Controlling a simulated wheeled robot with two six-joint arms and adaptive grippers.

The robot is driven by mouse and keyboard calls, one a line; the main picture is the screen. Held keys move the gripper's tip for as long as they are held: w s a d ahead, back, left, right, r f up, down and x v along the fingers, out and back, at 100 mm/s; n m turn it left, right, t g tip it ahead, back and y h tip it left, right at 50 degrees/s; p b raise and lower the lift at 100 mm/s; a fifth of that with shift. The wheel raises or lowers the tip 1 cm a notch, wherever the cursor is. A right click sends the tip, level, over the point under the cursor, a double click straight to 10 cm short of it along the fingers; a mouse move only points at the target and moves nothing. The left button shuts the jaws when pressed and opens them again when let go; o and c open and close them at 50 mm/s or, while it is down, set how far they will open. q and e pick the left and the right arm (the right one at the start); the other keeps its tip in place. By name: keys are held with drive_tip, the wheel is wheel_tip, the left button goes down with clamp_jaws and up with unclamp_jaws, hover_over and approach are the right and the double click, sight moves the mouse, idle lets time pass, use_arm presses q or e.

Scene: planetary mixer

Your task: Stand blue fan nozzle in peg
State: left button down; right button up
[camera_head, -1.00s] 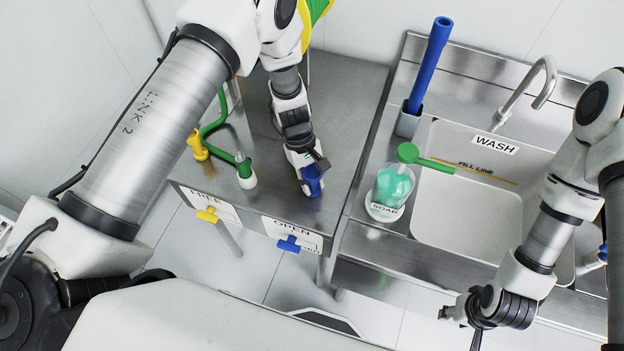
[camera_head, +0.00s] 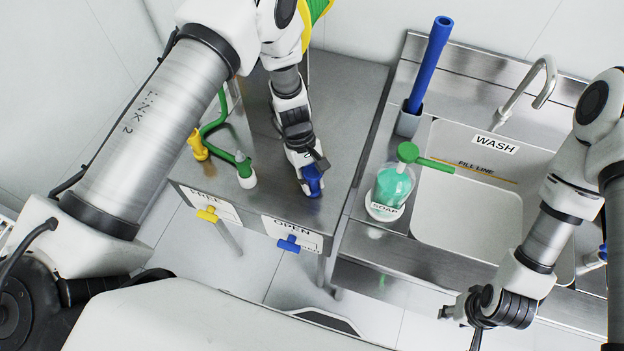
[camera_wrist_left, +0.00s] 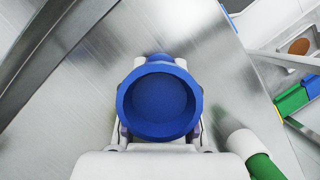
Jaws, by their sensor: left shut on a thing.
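The blue fan nozzle (camera_head: 313,182) is in my left gripper (camera_head: 308,172), just at or above the steel table near its front right corner. In the left wrist view the blue nozzle (camera_wrist_left: 160,101) shows its round end toward the camera, between the fingers of my left gripper (camera_wrist_left: 160,135). I cannot make out a peg; the nozzle and gripper hide the spot beneath them. My right gripper (camera_head: 472,312) hangs at the lower right, away from the nozzle; its fingers are too unclear to tell open from shut.
A green hose piece with a white end (camera_head: 246,174) and a yellow fitting (camera_head: 197,146) are on the table's left. Yellow (camera_head: 207,214) and blue (camera_head: 289,243) handles stick out in front. A soap dispenser (camera_head: 393,190) stands beside the sink (camera_head: 480,210).

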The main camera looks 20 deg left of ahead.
idle(0.3)
use_arm(q)
drive_tip(key=c, duration=0.8)
unclamp_jaws()
drive_tip(key=shift+c, duration=0.2)
wheel_tip(320, 180, up, 10)
